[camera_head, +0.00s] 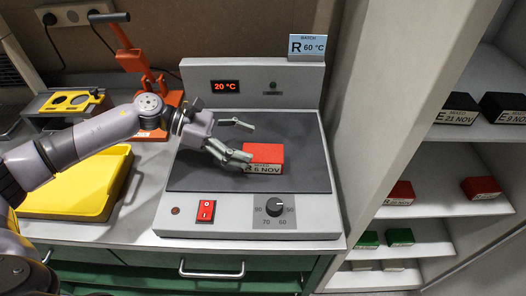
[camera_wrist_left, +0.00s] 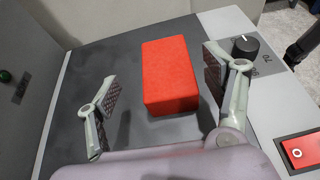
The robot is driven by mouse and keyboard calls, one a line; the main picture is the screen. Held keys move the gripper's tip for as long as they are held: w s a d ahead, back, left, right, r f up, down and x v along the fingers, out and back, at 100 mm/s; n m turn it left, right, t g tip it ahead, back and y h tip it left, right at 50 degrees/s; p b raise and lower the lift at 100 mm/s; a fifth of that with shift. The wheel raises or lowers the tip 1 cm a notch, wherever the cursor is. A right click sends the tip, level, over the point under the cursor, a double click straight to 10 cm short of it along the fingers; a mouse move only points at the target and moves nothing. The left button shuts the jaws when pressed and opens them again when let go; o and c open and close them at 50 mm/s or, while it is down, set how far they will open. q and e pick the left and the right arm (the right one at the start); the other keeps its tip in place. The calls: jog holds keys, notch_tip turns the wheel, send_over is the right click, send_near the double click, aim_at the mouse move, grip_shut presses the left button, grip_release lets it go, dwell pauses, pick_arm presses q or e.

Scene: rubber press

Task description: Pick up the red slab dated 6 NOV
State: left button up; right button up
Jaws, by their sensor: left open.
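The red slab (camera_head: 264,155) lies on the dark plate (camera_head: 205,174) of the grey heating unit. Its front label reads R 6 NOV. My left gripper (camera_head: 243,140) is open just left of the slab, partly in front of its left side. In the left wrist view the slab (camera_wrist_left: 170,76) lies ahead of the open fingers (camera_wrist_left: 160,90), nearer the right one, with nothing held. I cannot tell whether a finger touches it. My right gripper is not in view.
The unit has a display (camera_head: 226,86) reading 20 °C, a red switch (camera_head: 206,210) and a dial (camera_head: 275,207). A yellow tray (camera_head: 75,206) and an orange lever press (camera_head: 135,62) stand left. Shelves (camera_head: 455,160) at right hold black, red and green slabs.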

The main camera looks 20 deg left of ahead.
aim_at(266, 152)
pick_arm(q)
jog(key=shift+d+f, duration=0.1)
jog(key=shift+d, duration=0.2)
jog(key=p+x, duration=0.1)
jog(key=x, duration=0.1)
jog(key=p+x, duration=0.2)
jog(key=x, duration=0.1)
jog(key=shift+s, duration=0.2)
jog(key=shift+d+f, duration=0.15)
jog(key=shift+f, duration=0.05)
jog(key=shift+c, duration=0.4)
jog(key=shift+c, duration=1.3)
jog(key=shift+w+r, duration=0.1)
jog(key=c, duration=1.2)
